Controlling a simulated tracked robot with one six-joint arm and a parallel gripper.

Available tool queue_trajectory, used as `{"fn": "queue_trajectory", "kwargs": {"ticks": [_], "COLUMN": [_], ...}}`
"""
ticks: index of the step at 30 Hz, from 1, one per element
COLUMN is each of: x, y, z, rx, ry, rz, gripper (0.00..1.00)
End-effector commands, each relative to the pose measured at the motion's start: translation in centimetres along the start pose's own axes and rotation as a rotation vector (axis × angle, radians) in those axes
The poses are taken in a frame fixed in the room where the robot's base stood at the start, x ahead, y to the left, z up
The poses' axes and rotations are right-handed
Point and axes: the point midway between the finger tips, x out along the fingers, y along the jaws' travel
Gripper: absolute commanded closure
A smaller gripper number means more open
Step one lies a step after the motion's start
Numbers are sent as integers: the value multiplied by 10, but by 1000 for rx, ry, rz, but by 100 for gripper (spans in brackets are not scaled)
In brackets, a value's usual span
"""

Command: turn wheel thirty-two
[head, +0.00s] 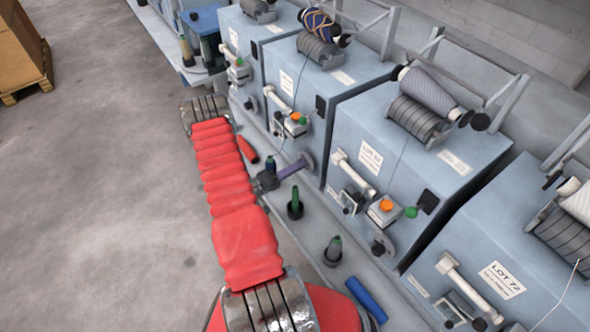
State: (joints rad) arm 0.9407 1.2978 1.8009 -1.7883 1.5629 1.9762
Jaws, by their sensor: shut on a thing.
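My gripper (267,181) is at the end of my red-sleeved arm, low in front of the second full machine from the left. The fingertips are small and partly hidden. No number thirty-two can be read on this machine's label (286,82). Similar small wheels show on the neighbouring machines, at left (250,103) and at right (381,247).
Blue-grey machines (405,150) stand in a row along a ledge; the right one is marked LOT 72 (501,279). A green-topped peg (295,205), a grey-green cone (333,250), a red piece (247,149) and a blue tube (366,299) are near my arm.

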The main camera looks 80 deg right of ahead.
Motion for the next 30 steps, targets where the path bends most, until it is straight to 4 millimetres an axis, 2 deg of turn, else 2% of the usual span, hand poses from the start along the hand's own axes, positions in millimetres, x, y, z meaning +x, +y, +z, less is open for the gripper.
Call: {"fn": "queue_trajectory", "kwargs": {"ticks": [11, 30], "x": [2, 2], "y": [-2, -2], "z": [-4, -4], "rx": [-170, -757], "ry": [4, 9], "rz": [-7, -8], "gripper": [95, 95]}}
